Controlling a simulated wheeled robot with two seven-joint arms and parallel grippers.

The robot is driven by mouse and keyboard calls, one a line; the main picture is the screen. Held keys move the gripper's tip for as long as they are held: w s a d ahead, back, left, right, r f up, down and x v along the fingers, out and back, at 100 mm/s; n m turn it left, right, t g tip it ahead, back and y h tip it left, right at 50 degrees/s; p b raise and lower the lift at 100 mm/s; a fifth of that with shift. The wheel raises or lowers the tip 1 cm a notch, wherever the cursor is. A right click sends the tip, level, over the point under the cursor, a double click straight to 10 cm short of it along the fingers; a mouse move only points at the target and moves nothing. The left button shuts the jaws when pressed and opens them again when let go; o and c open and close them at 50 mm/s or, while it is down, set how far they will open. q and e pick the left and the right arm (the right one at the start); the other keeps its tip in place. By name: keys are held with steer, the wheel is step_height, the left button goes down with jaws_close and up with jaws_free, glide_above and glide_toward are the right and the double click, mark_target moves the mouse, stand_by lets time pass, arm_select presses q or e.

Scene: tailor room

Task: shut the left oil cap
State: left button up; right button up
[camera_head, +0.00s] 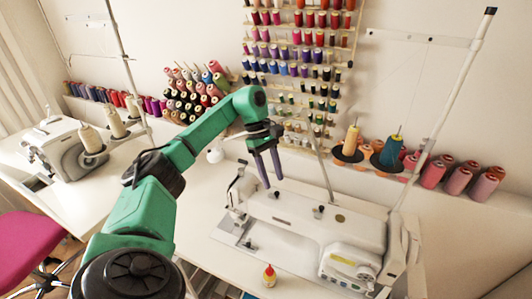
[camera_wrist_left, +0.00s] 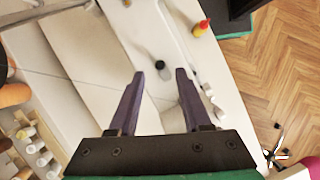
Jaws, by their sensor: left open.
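The white sewing machine (camera_head: 300,222) stands on the table in the middle of the head view. Two small dark caps rise from its top: the left oil cap (camera_head: 277,194) and another one (camera_head: 319,211) farther right. My left gripper (camera_head: 272,183) hangs above the machine's left part, fingers pointing down, close to the left cap. In the left wrist view, a black cap (camera_wrist_left: 160,65) shows between and just beyond the two open, empty fingertips (camera_wrist_left: 160,73). I cannot tell how far the cap is open. My right gripper is not in view.
A small oil bottle (camera_head: 269,276) with a red tip stands in front of the machine. A thread stand with an orange cone (camera_head: 351,140) and a teal cone (camera_head: 392,150) rises behind. Another sewing machine (camera_head: 78,148) stands at left, beside a pink chair (camera_head: 35,250).

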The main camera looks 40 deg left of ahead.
arm_select(q)
steer(key=p+v, duration=0.4)
steer(key=v, duration=0.7)
steer(key=shift+r, duration=0.3)
steer(key=shift+a, duration=0.1)
